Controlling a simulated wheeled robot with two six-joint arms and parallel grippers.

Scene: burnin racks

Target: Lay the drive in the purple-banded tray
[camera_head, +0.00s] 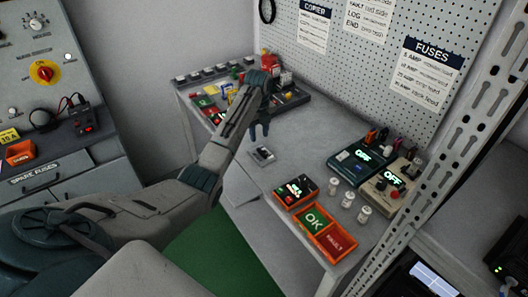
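Orange trays stand at the bench's front right: one with a green OK card (313,220), one with a red card (334,243). I cannot make out a purple band on any tray. My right gripper is not in view.
A dark rack of coloured parts (290,100) is at the back. A perforated metal post (455,150) rises at the right.

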